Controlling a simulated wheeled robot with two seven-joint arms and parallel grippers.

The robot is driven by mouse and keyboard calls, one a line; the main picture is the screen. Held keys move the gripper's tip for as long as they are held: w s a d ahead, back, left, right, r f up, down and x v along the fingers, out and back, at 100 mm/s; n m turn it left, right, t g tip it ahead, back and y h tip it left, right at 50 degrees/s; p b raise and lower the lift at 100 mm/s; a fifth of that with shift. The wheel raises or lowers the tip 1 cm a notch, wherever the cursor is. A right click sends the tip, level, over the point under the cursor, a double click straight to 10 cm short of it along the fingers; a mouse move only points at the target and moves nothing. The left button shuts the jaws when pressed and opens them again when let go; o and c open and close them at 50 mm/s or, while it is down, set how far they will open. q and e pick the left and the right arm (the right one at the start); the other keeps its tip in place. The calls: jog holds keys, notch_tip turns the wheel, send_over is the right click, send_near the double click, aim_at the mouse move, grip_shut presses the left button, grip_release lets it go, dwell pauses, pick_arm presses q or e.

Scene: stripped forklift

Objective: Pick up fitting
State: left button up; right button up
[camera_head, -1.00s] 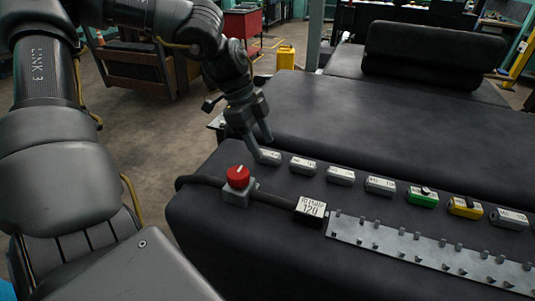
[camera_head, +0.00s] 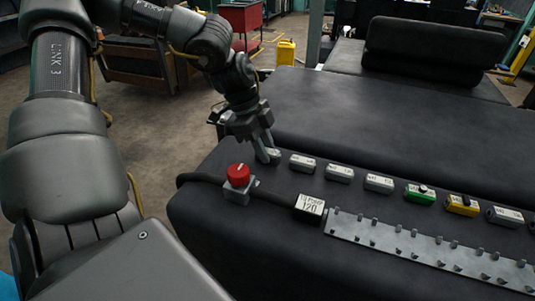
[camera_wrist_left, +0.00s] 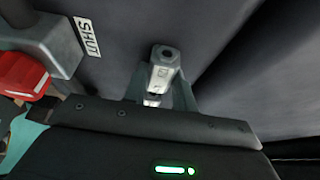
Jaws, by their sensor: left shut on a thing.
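My left gripper (camera_head: 266,152) points down at the left end of a row of small fittings on the black padded surface. In the left wrist view its fingers (camera_wrist_left: 160,90) are shut on a grey fitting (camera_wrist_left: 161,72), which has a round hole in its end. In the head view the fingers mostly hide that fitting. More grey fittings (camera_head: 302,163) stand to its right, then a green one (camera_head: 420,195), a yellow one (camera_head: 462,205) and another grey one (camera_head: 505,216). I cannot tell whether the held fitting still touches the surface. My right gripper is out of view.
A red knob (camera_head: 238,173) on a grey block stands just in front of my left gripper. A black cable runs past it to a labelled block (camera_head: 309,207). A metal strip with several pegs (camera_head: 420,246) lies along the front. The black surface behind the row is clear.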

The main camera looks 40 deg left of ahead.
pick_arm(q)
jog(key=shift+r, duration=0.1)
jog(key=shift+w+r+b, duration=0.1)
jog(key=shift+r+b, duration=0.4)
jog(key=shift+b, duration=0.1)
jog(key=shift+r+b, duration=0.55)
jog(key=shift+r, duration=0.1)
jog(key=s+d+r+b, duration=0.1)
jog(key=s+d+r, duration=0.1)
jog(key=d+r, duration=0.1)
jog(key=s+d+r+b, duration=0.2)
jog(key=d+r, duration=0.2)
jog(key=d, duration=0.1)
jog(key=s+d+r+b, duration=0.2)
jog(key=s+d+r, duration=0.1)
jog(key=d, duration=0.1)
jog(key=shift+d+r, duration=0.15)
jog(key=shift+r, duration=0.1)
